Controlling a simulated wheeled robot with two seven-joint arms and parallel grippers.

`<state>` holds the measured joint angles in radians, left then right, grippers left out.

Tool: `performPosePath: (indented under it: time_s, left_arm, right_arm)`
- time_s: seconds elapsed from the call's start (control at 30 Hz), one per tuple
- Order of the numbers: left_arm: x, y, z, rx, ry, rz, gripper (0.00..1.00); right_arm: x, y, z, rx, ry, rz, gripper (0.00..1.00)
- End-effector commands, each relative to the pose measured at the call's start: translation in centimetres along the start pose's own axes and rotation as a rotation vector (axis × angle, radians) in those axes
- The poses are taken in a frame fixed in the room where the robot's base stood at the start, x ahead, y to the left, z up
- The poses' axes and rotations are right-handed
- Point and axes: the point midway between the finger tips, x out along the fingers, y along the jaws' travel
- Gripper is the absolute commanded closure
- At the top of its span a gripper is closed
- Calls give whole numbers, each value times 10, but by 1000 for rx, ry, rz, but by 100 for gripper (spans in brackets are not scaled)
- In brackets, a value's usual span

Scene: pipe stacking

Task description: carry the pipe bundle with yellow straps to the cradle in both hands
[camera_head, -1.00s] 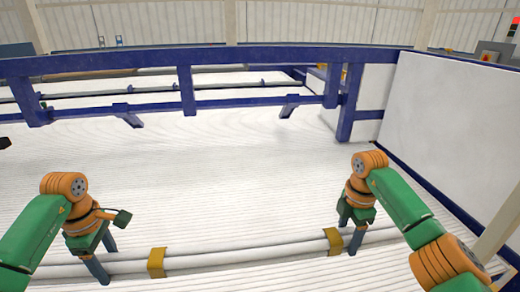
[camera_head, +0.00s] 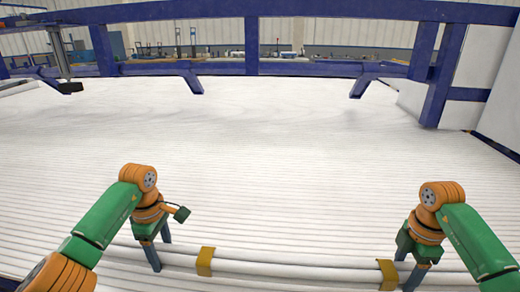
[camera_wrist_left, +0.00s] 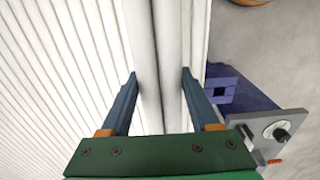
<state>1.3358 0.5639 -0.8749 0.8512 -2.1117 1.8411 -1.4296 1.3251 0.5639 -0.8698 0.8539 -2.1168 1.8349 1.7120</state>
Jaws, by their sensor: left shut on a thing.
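The pipe bundle (camera_head: 300,272) is a row of long white pipes with two yellow straps, one (camera_head: 205,262) near my left gripper and one (camera_head: 388,274) near my right. It lies across the bottom of the head view. My left gripper (camera_head: 159,250) is shut on the bundle left of the left strap. In the left wrist view my left gripper's fingers (camera_wrist_left: 158,84) stand on either side of the white pipes (camera_wrist_left: 150,40). My right gripper (camera_head: 409,265) has its fingers around the bundle right of the right strap. I cannot tell which part is the cradle.
A wide ribbed white surface (camera_head: 260,160) fills the middle. A blue beam frame (camera_head: 250,45) crosses the back, with a post (camera_head: 443,75) at right. In the left wrist view a grey panel with a dial (camera_wrist_left: 270,130) and a blue part (camera_wrist_left: 235,92) are at right.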

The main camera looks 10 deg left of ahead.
Motion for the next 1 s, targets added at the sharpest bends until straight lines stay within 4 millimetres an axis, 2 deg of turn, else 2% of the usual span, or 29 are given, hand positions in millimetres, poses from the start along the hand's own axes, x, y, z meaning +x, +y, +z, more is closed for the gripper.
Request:
performPosePath:
  time_s: [0.3, 0.47, 0.9, 0.93, 1.0]
  left_arm:
    - [-1, 0, -2, -3, 4, 0, 100]
    - [6, 0, -2, -3, 4, 0, 100]
    - [57, 0, -2, -3, 4, 0, 100]
    - [50, 0, -2, -3, 4, -1, 29]
    - [48, 0, -1, -3, 3, -1, 11]
  right_arm:
    - [-1, 0, 2, 3, -3, 1, 100]
    - [6, 0, 2, 3, -4, 1, 100]
    - [57, 0, 2, 3, -4, 1, 100]
    - [50, 0, 2, 3, -4, 0, 30]
    - [48, 0, 1, 3, -3, 0, 11]
